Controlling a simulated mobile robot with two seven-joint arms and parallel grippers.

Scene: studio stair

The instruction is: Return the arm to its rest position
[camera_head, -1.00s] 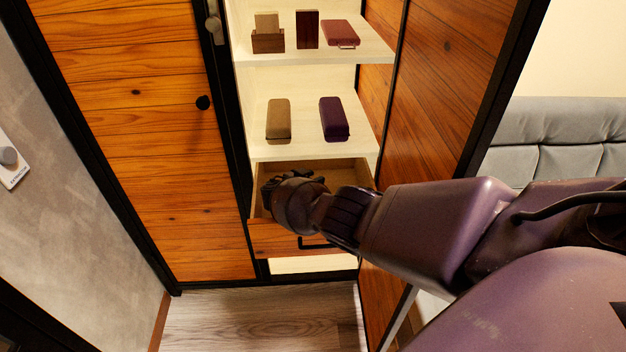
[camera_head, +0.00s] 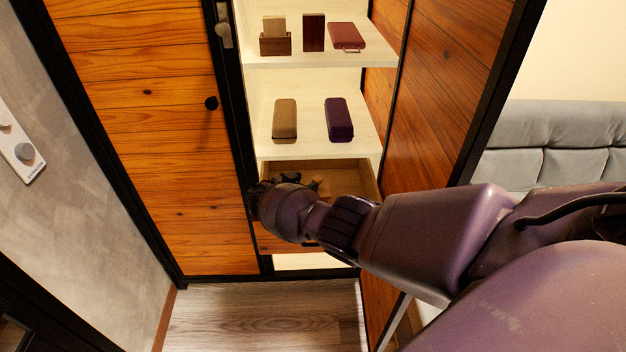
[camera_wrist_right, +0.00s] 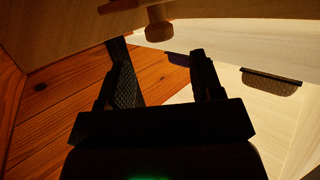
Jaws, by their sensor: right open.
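My right arm reaches in from the right in the head view. Its gripper (camera_head: 262,195) is at the left front edge of the pulled-out drawer (camera_head: 358,172), partly hidden by my wrist. In the right wrist view the two dark fingers of the gripper (camera_wrist_right: 157,75) stand apart with nothing seen between them. I cannot tell whether the gripper touches the drawer. My left gripper is not in view.
The shelf (camera_head: 305,150) above the drawer holds a tan case (camera_head: 285,119) and a purple case (camera_head: 339,119). The upper shelf holds a brown box (camera_head: 275,42), a dark block (camera_head: 314,32) and a red case (camera_head: 346,36). The wooden floor (camera_head: 265,320) is clear.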

